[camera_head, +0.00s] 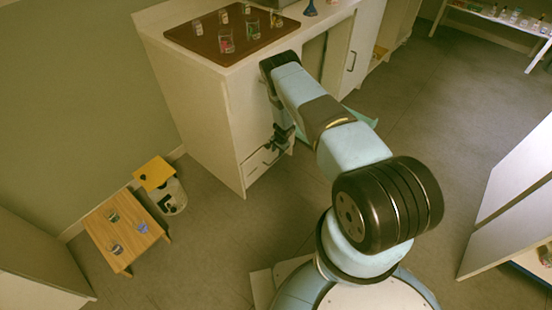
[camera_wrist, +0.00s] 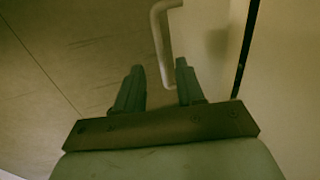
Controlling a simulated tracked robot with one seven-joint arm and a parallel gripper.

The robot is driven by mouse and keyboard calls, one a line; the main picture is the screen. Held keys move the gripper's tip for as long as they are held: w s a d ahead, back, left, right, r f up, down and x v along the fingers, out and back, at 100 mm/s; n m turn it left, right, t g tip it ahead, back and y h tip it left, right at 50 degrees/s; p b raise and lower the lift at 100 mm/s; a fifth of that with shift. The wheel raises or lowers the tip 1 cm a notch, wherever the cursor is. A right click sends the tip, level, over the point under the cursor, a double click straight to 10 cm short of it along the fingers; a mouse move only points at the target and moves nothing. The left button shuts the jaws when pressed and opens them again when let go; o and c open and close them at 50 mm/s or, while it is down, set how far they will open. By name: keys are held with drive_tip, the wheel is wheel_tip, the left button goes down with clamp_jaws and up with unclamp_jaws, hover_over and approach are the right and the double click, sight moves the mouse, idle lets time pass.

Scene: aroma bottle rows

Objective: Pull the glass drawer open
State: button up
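A white cabinet (camera_head: 190,95) stands at the back, and low on its front is a drawer front (camera_head: 258,168) with a small handle. I cannot tell from its face whether this is the glass drawer; it looks closed. My gripper (camera_head: 281,135) is low in front of the cabinet and partly hides its front. In the wrist view my gripper (camera_wrist: 160,86) is open, its two fingers apart with nothing between the tips. A pale bar handle (camera_wrist: 162,45) on a cream front panel (camera_wrist: 205,45) lies just beyond the fingertips, roughly in line with the gap.
A brown tray (camera_head: 205,47) with several glasses sits on the cabinet top. A low wooden table (camera_head: 100,222) with glasses and a white bin (camera_head: 177,199) with a yellow lid stand at left. Open floor (camera_head: 215,235) lies before the cabinet. A white unit (camera_head: 505,215) stands at right.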

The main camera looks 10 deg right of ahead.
sight(275, 160)
drive_tip(key=shift+w+a+f, duration=0.15)
drive_tip(key=shift+f, duration=1)
drive_tip(key=shift+w+a+f, duration=0.1)
drive_tip(key=shift+w+f, duration=0.05)
drive_tip(key=shift+f, duration=0.95)
drive_tip(key=shift+w+a+f, duration=0.15)
drive_tip(key=shift+f, duration=1)
clamp_jaws()
